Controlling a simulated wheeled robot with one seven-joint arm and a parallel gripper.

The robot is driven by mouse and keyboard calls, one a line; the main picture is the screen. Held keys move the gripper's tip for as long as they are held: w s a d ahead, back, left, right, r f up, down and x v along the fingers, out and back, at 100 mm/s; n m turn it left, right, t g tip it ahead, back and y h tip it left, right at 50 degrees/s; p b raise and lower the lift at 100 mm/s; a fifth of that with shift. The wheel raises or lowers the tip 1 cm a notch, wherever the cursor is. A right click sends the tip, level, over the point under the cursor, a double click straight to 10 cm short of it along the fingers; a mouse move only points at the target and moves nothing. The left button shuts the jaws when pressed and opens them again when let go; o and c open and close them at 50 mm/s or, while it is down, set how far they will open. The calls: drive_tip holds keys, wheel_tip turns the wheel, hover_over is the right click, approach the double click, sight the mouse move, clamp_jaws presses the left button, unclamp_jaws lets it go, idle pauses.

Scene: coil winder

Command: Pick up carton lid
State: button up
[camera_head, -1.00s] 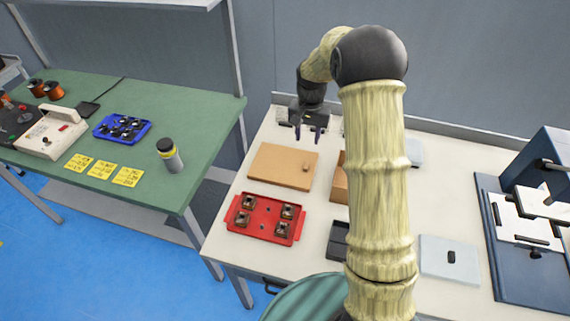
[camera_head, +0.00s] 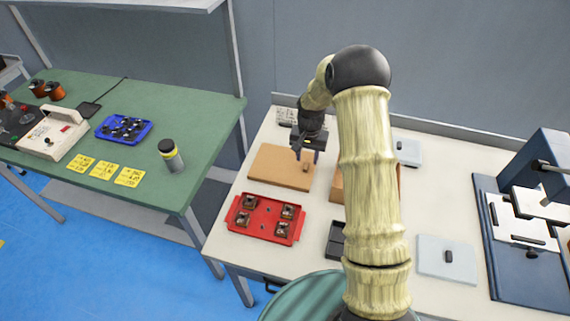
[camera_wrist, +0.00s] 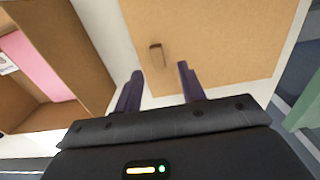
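The carton lid (camera_head: 272,167) is a flat tan board lying on the white table, behind the red tray. It has a small brown knob (camera_wrist: 157,55) near one edge. My gripper (camera_head: 307,154) is above the lid's right side, close to the knob in the head view. In the wrist view my gripper (camera_wrist: 160,80) has its two dark fingers spread apart, with nothing between them. The knob lies just beyond the fingertips in that view, lined up with the gap. Whether the fingertips are level with the knob I cannot tell.
An open brown carton (camera_wrist: 84,40) with something pink inside stands beside the lid; my arm partly hides it in the head view. A red tray (camera_head: 243,227) with several coil parts is in front. Grey lidded plates (camera_head: 432,258) and a blue fixture (camera_head: 500,255) are at right.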

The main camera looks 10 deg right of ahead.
wheel_tip(320, 180, down, 3)
drive_tip(key=shift+r, duration=0.2)
drive_tip(key=shift+c, duration=0.2)
clamp_jaws()
